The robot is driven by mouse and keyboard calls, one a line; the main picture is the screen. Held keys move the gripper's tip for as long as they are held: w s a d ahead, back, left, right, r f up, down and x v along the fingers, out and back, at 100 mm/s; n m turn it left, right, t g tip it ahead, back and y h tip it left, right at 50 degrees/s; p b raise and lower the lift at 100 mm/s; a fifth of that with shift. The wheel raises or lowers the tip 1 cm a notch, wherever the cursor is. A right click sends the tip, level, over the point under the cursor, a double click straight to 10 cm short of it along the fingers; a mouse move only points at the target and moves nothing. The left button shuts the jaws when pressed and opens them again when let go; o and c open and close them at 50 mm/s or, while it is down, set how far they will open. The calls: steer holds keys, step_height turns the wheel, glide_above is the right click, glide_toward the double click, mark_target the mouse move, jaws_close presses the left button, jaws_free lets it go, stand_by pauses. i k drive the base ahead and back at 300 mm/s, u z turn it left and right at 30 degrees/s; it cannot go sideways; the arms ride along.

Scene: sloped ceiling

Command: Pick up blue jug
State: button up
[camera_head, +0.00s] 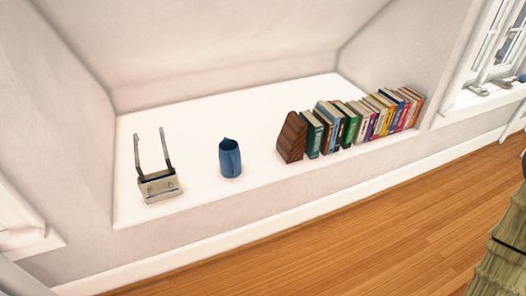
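The blue jug (230,159) stands upright on the white ledge (200,120) of a wall recess, left of the middle of the head view. Its rim rises to a point at the top. It stands apart from the things to either side, with bare ledge around it. My gripper is not in view.
Left of the jug stands a small beige box-like object (159,186) with two tall dark uprights. To the right, a brown wooden block (291,138) adjoins a row of several books (350,123). A ribbed greenish object (505,255) stands at right. Wooden floor (370,235) is clear in front.

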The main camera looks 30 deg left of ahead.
mark_target(229, 152)
steer(key=u, duration=0.05)
steer(key=i, duration=0.75)
steer(key=u, duration=1)
steer(key=i, duration=0.65)
steer(key=u, duration=0.7)
